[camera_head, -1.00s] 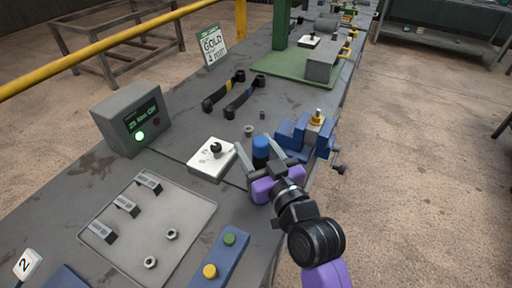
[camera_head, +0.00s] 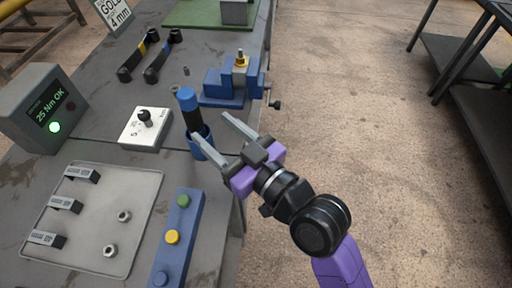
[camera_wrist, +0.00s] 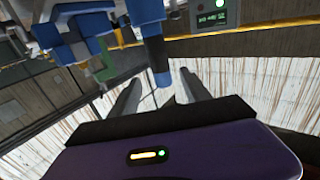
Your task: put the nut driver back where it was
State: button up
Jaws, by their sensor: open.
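The nut driver (camera_head: 187,98), with a blue cap and a black lower part, stands nearly upright in a blue cup-like holder (camera_head: 201,146) at the bench's right edge. In the wrist view a blue cylinder (camera_wrist: 161,75), likely the driver's blue end, shows just beyond the finger ends. My gripper (camera_head: 211,130) is open, to the right of the driver, with purple sides and two grey fingers. The left finger passes in front of the holder. Nothing is between the fingers; whether that finger touches the holder I cannot tell.
A blue vise (camera_head: 223,88) with a brass fitting stands behind the driver. A white switch box (camera_head: 145,128) is to its left. A blue button box (camera_head: 178,235) lies in front, beside a grey tray (camera_head: 85,225). Open floor is to the right.

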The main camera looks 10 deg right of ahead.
jog(key=s+d+f+m+h, duration=0.4)
jog(key=s+d+f+h, duration=0.2)
jog(key=s+d+f, duration=0.65)
jog(key=s+d+r+m+h, duration=0.1)
jog(key=s+d, duration=0.2)
jog(key=s, duration=0.6)
jog(key=s+d+r+m+h, duration=0.1)
jog(key=s+d+h, duration=0.1)
jog(key=s, duration=0.8)
jog(key=shift+d+r+g, duration=0.3)
jog(key=shift+d+r, duration=0.05)
jog(key=shift+d, duration=0.5)
